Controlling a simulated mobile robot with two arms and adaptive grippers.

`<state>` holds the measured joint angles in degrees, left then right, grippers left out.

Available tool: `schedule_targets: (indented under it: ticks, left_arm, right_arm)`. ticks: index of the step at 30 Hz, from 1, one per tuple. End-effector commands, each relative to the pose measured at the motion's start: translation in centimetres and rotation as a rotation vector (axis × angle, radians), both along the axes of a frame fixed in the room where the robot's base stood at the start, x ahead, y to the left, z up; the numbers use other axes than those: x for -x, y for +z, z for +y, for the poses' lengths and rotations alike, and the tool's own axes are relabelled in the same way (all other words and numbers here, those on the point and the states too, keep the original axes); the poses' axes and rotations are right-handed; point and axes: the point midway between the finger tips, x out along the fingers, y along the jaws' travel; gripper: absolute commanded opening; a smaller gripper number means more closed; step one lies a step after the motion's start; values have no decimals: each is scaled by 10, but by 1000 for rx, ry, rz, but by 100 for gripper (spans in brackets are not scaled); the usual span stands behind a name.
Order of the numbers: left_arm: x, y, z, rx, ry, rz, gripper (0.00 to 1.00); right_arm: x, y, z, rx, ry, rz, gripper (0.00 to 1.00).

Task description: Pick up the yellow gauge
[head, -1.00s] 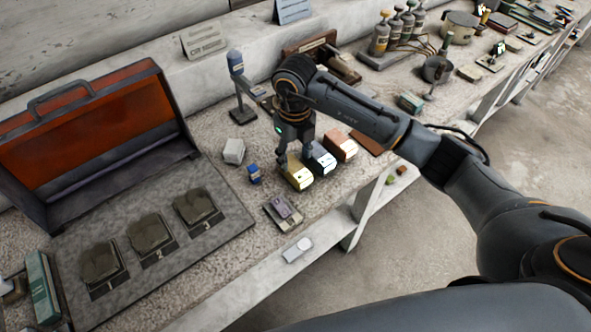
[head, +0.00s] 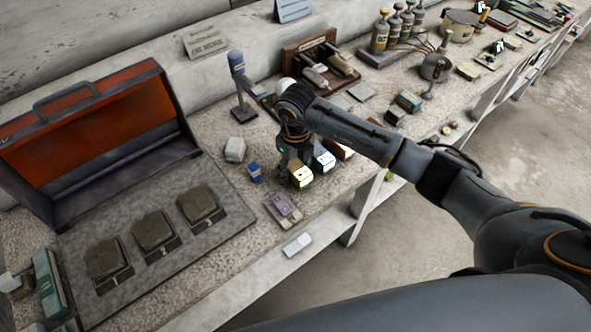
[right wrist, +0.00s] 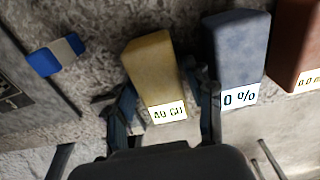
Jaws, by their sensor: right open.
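The yellow gauge (head: 300,174) is a small block lying near the table's front edge, below my right gripper (head: 296,156) in the head view. In the right wrist view the yellow gauge (right wrist: 152,65) has a white display on its near end. My right gripper (right wrist: 166,105) is open, with one finger to each side of the gauge's near end. Whether the fingers touch it I cannot tell. My left gripper is not in view.
A blue-grey gauge (right wrist: 240,50) stands close to the right, beside the right finger, with a brown-red gauge (right wrist: 295,45) beyond it. A small blue and white block (right wrist: 56,54) lies to the left. An open orange-lined case (head: 95,130) stands at the left.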

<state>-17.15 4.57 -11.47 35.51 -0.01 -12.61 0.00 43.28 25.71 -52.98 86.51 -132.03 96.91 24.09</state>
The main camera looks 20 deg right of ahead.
Motion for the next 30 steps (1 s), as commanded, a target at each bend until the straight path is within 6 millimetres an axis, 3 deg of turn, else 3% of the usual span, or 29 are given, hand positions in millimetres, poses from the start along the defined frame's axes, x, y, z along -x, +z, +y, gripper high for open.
schedule_targets:
  ticks: [15,23,30]
  left_arm:
    - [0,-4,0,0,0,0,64]
    - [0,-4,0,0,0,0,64]
    - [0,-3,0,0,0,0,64]
  right_arm:
    - [0,-3,0,0,0,0,53]
    - [0,-3,0,0,0,0,3]
    - [0,-2,0,0,0,-1,0]
